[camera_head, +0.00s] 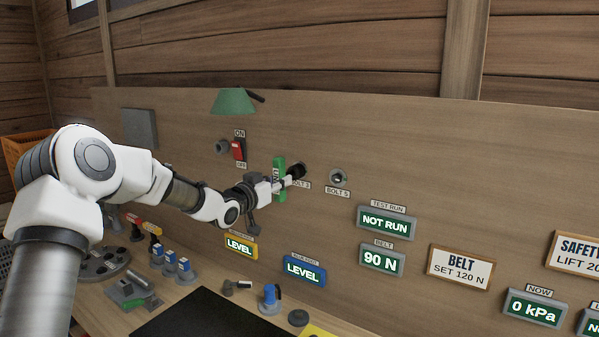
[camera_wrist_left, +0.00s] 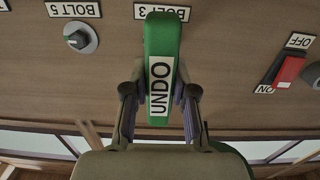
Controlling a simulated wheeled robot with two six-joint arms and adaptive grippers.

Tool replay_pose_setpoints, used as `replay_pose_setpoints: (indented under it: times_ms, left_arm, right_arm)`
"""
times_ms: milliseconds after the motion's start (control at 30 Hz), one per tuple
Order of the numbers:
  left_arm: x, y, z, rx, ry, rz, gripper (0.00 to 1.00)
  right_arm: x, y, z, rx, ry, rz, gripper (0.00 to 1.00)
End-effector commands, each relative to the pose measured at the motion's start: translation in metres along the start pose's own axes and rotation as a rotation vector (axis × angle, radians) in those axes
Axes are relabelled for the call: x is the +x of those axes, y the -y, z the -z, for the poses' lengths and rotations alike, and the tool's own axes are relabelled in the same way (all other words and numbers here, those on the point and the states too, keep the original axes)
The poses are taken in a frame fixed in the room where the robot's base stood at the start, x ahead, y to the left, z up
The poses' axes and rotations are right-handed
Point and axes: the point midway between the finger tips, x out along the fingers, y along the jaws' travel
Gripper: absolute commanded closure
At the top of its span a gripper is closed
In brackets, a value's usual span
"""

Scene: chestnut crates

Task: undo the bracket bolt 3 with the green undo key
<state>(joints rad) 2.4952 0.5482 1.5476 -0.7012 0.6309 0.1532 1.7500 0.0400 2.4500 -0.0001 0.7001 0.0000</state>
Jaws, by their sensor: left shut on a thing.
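My left gripper (camera_head: 272,186) is shut on the green undo key (camera_head: 279,170), in front of the upright wooden board. In the left wrist view the key (camera_wrist_left: 161,60) stands between the two fingers (camera_wrist_left: 158,100), its white UNDO label facing the camera. The BOLT 3 label (camera_head: 302,184) is partly hidden behind the key and gripper. A dark round part (camera_head: 298,170) shows just right of the key at that label; I cannot tell whether the key is seated on the bolt. In the wrist view the key hides the bolt 3 spot below its label (camera_wrist_left: 161,13). My right gripper is not in view.
Bolt 5 (camera_head: 338,178) sits to the right on the same board. A red ON/OFF switch (camera_head: 238,150) and a green lamp shade (camera_head: 233,101) are to the left and above.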

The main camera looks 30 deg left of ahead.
Motion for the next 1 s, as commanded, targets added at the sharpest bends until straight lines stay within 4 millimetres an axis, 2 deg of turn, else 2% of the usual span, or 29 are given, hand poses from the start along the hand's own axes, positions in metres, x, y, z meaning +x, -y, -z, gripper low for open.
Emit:
replay_pose_setpoints:
  times_ms: [100,567,867,1000]
  left_arm:
    - [0.000,0.000,0.004,-0.067,-0.002,0.000,1.00]
    - [0.000,-0.001,0.002,-0.396,-0.001,-0.001,1.00]
    - [0.000,-0.001,0.001,-0.417,-0.002,-0.001,1.00]
    - [0.000,-0.001,0.003,-0.477,-0.002,-0.001,1.00]
  right_arm:
    - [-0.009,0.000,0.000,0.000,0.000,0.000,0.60]
    - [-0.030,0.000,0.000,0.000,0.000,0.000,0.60]
    - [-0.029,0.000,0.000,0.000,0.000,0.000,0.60]
    - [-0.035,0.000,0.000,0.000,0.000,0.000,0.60]
